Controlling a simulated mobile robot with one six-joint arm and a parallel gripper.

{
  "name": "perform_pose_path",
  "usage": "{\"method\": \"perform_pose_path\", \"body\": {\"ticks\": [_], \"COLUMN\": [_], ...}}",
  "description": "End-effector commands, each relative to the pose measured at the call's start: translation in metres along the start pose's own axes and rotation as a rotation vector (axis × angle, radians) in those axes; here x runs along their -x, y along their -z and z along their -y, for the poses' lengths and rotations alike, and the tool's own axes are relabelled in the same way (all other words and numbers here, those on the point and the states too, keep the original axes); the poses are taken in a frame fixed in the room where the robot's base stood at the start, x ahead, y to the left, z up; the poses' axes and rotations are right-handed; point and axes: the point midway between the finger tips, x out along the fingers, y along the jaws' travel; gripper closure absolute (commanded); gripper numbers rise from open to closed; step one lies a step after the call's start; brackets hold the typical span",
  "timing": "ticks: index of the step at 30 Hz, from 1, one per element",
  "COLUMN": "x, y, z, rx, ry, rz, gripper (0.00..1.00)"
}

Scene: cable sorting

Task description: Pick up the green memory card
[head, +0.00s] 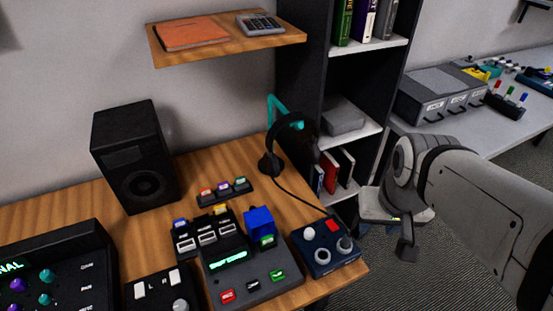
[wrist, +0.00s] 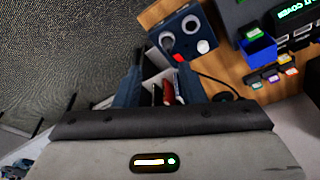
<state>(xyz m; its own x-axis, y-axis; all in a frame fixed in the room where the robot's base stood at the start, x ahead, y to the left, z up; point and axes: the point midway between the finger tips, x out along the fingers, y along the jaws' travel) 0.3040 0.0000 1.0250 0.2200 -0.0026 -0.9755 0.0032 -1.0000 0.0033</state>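Several small coloured cards stand in a dark rack (head: 226,194) behind the desk devices; the green memory card (head: 241,181) is at its right end. In the wrist view the same green card (wrist: 256,85) shows at the right, beside a purple and an orange one. My gripper (head: 408,245) hangs off the right of the desk, well away from the rack. In the wrist view my gripper (wrist: 160,75) has its two fingers apart with nothing held between them.
A blue open box (head: 259,222) stands on the desk in front of the rack, with a green label or card (head: 267,241) by it. A blue joystick box (head: 324,246) sits at the desk's right edge. A headphone stand (head: 270,163) and speaker (head: 136,160) flank the rack.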

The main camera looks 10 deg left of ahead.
Motion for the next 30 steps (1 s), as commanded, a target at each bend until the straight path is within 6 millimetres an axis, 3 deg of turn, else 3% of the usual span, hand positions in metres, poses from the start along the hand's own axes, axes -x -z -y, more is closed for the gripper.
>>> {"method": "perform_pose_path", "body": {"ticks": [3,7,11,14,18,24,30], "x": [0.0,-0.002,-0.012,-0.028,-0.058,-0.099,-0.122], "y": [0.0,0.004,0.019,0.037,0.053,0.052,0.043], "z": [0.0,0.004,0.02,0.051,0.108,0.183,0.22], "rx": [0.0,0.015,0.071,0.157,0.295,0.455,0.532], "ry": [0.0,0.004,0.018,0.035,0.053,0.062,0.063], "rz": [0.0,0.008,0.037,0.073,0.13,0.188,0.214], "gripper": [0.63,0.52,0.42,0.42,0.42,0.42,0.42]}}
